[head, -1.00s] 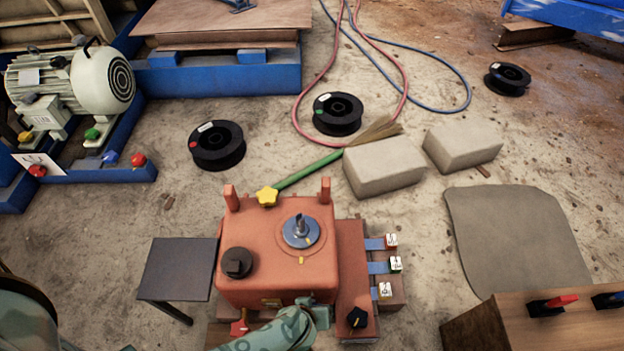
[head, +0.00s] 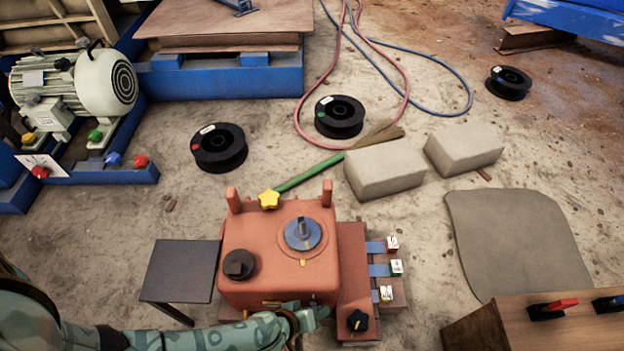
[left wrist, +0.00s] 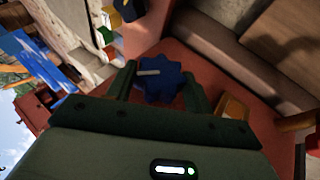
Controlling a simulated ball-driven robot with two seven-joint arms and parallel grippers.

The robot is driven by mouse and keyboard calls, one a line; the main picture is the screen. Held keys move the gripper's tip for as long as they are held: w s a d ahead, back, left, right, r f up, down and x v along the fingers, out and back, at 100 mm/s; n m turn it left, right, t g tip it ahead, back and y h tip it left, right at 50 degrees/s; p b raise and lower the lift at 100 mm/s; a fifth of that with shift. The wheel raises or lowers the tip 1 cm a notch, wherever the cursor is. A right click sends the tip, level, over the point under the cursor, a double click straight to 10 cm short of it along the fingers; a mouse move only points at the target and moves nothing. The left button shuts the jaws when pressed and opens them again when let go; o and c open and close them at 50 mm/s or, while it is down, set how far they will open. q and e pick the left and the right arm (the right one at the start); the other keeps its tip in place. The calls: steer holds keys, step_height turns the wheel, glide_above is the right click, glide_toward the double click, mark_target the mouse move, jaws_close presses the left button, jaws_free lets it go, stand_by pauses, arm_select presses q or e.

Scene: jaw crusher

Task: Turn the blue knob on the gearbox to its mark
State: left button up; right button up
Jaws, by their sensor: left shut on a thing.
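The red gearbox (head: 270,268) stands on the floor at the lower middle of the head view. My left gripper (head: 318,312) is low at its near side. In the left wrist view the gripper (left wrist: 158,88) is shut on a lobed blue knob (left wrist: 166,90), one finger on each side. The knob has a pale pointer line directed to the left of that picture. The knob's mark cannot be made out. In the head view the held knob is hidden. A blue-grey dial (head: 303,234) sits on the gearbox top. My right gripper is not in view.
A black cap (head: 239,264) and a yellow star knob (head: 269,199) are on the gearbox. A black knob (head: 358,320) and several small tags are at its right. A dark small table (head: 181,270) stands left, a wooden box (head: 520,325) lower right. Grey blocks (head: 385,173) lie behind.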

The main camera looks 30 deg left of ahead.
arm_select(q)
steer(key=shift+s+a+f+n+t+h, duration=0.15)
steer(key=shift+n+t+h, duration=0.25)
steer(key=shift+t+h, duration=0.5)
steer(key=shift+f+h, duration=0.1)
steer(key=shift+h, duration=0.2)
steer(key=shift+n+t+h, duration=0.3)
steer(key=shift+t+h, duration=0.5)
steer(key=shift+t, duration=0.4)
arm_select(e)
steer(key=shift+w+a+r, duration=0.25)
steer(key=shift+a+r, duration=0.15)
arm_select(q)
steer(key=shift+a+h, duration=0.1)
steer(key=shift+h, duration=0.3)
steer(key=shift+a+f+n+t, duration=0.1)
steer(key=shift+n+t, duration=0.2)
steer(key=shift+t, duration=0.1)
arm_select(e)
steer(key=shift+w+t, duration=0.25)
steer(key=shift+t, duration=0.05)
arm_select(q)
steer(key=o, duration=1)
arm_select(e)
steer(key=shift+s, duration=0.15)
